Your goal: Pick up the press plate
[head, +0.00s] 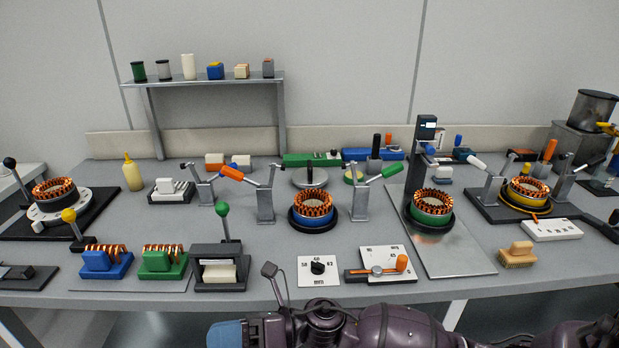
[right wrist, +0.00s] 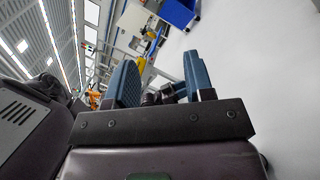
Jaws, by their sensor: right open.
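A round grey metal plate with an upright black handle (head: 310,178) lies on the workbench behind the middle stator; it looks like the press plate, though no label confirms this. The stator's copper coils stand in front of it. My right gripper (head: 228,333) is at the bottom of the head view, in front of the bench's front edge and well away from the plate. In the right wrist view its two blue fingers (right wrist: 160,82) are apart with nothing held between them. My left gripper is not in view.
The middle copper-wound stator (head: 312,207) stands between two clamp posts (head: 265,203) (head: 360,203). A green-knobbed press (head: 220,268), a dial card (head: 318,270) and a gauge plate (head: 385,262) line the front edge. A shelf (head: 205,77) stands at the back left.

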